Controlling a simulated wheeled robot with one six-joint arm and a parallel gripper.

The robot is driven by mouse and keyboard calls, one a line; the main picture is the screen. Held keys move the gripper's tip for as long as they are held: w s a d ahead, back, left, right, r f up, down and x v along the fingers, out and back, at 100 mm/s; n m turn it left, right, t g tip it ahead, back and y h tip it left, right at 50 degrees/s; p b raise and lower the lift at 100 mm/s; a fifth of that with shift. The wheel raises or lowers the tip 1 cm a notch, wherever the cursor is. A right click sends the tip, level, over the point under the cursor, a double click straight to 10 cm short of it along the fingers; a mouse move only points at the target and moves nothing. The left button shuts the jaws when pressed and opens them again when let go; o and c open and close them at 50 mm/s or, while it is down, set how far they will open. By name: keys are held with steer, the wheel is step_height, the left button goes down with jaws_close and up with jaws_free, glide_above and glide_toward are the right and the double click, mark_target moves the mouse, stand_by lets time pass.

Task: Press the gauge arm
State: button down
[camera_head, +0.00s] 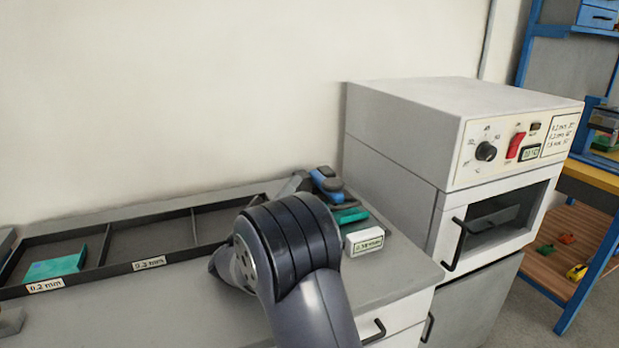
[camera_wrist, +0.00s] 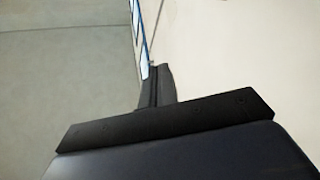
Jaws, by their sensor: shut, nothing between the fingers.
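A small gauge with a white front and a small readout (camera_head: 364,241) stands near the right end of the grey bench. A teal piece (camera_head: 350,215) shows just behind its front. A blue and dark lever-like part (camera_head: 326,184), which looks like the gauge arm, stands above and behind it. My arm covers part of this area from the front. My gripper (camera_wrist: 157,70) shows in the wrist view with its dark fingers together and empty. In the head view my gripper cannot be clearly made out, so its distance from the gauge arm cannot be told.
A dark divided tray (camera_head: 103,246) with thickness labels lies along the wall. A teal plate (camera_head: 55,267) is in its left compartment. A grey oven with a knob, red switch and door handle (camera_head: 453,247) stands right of the bench. A blue-framed shelf is farther right.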

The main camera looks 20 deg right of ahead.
steer(key=a, duration=0.1)
steer(key=s+a, duration=0.1)
steer(key=shift+a, duration=0.35)
steer(key=shift+d, duration=0.1)
steer(key=w+d, duration=0.4)
steer(key=d, duration=0.8)
steer(key=shift+w+r+b, duration=0.25)
steer(key=shift+r+b, duration=0.1)
steer(key=shift+b, duration=0.1)
